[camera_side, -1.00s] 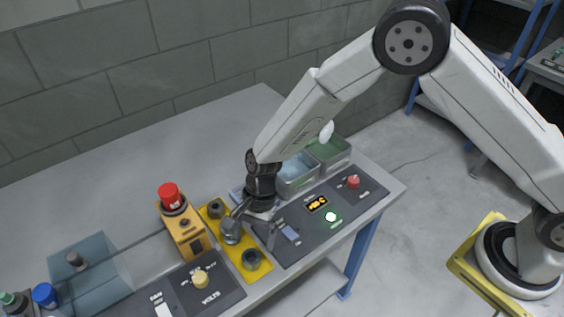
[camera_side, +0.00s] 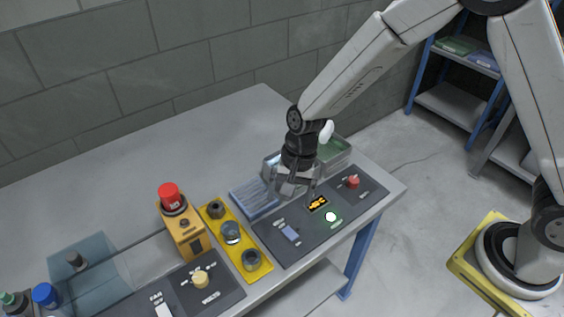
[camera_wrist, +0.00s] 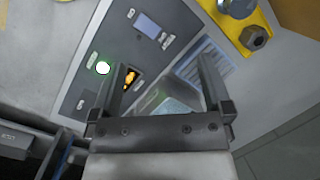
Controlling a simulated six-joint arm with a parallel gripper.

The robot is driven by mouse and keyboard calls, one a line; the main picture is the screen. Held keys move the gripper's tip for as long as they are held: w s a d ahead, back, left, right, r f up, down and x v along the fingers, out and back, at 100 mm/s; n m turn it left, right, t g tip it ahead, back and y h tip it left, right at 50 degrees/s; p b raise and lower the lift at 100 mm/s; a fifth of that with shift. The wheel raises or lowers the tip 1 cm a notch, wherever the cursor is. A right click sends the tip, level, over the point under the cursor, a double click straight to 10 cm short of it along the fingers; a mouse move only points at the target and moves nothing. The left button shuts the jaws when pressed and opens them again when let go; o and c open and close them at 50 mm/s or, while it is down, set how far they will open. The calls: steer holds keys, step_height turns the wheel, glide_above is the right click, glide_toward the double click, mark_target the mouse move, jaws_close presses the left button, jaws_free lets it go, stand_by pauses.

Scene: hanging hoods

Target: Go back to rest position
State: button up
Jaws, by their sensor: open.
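My gripper (camera_side: 294,190) hangs above the back edge of the right control panel (camera_side: 274,249), in front of the bins. Its fingers are apart with nothing between them. In the wrist view my gripper (camera_wrist: 160,95) also shows open and empty, with the panel's lit white button (camera_wrist: 103,68) to its left and the orange display (camera_wrist: 130,78) close by. The table (camera_side: 130,190) lies below.
A yellow plate (camera_side: 240,262) with dark round parts lies left of the panel. An orange box with a red button (camera_side: 169,195) stands beside it. A blue ribbed tray (camera_side: 255,199) and a green bin (camera_side: 336,153) sit at the back. The table's back left is clear.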

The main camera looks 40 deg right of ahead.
steer(key=s+d+r+n+t+h, duration=0.1)
steer(key=s+d+r+n, duration=0.2)
steer(key=d, duration=0.5)
steer(key=s+d+r+n+t+h, duration=0.1)
steer(key=s+d+r+n+t, duration=0.1)
steer(key=s+d+r+n, duration=0.2)
steer(key=s+d+n, duration=0.1)
steer(key=s+d, duration=0.2)
steer(key=d, duration=0.2)
steer(key=shift+d+r+n+h, duration=0.2)
steer(key=shift+n+h, duration=0.1)
steer(key=shift+h, duration=0.1)
steer(key=shift+a, duration=0.1)
